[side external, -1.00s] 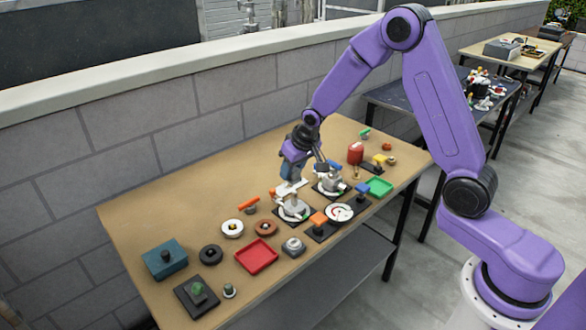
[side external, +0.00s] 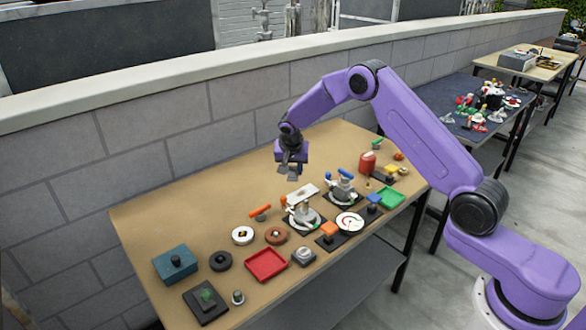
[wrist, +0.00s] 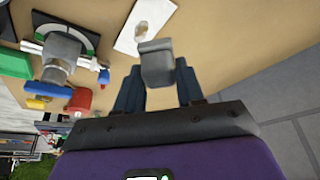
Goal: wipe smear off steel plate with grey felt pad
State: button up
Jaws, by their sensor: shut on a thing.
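The steel plate (side external: 302,193) looks pale and lies flat on the tan bench, behind the toggle clamps. In the wrist view the plate (wrist: 150,14) carries a brown smear (wrist: 140,32) near its lower end. My gripper (side external: 292,173) is raised above the bench, behind and slightly left of the plate, touching nothing on the bench. In the wrist view my gripper (wrist: 158,82) is shut on the grey felt pad (wrist: 157,64), which sticks out beyond the dark fingers. The pad is apart from the plate and overlaps its lower edge only in the picture.
Toggle clamps (side external: 303,216) stand in front and right of the plate. A red cylinder (side external: 367,162) and green tray (side external: 390,197) are farther right. An orange-handled tool (side external: 260,211) and red tray (side external: 266,264) are to the left. The bench's back left is clear.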

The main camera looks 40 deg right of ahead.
jog(key=shift+f, duration=3.65)
jog(key=shift+d+f, duration=0.25)
jog(key=shift+d, duration=3.25)
jog(key=shift+a, duration=3.4)
jog(key=shift+a+r, duration=0.15)
jog(key=shift+r, duration=3.9)
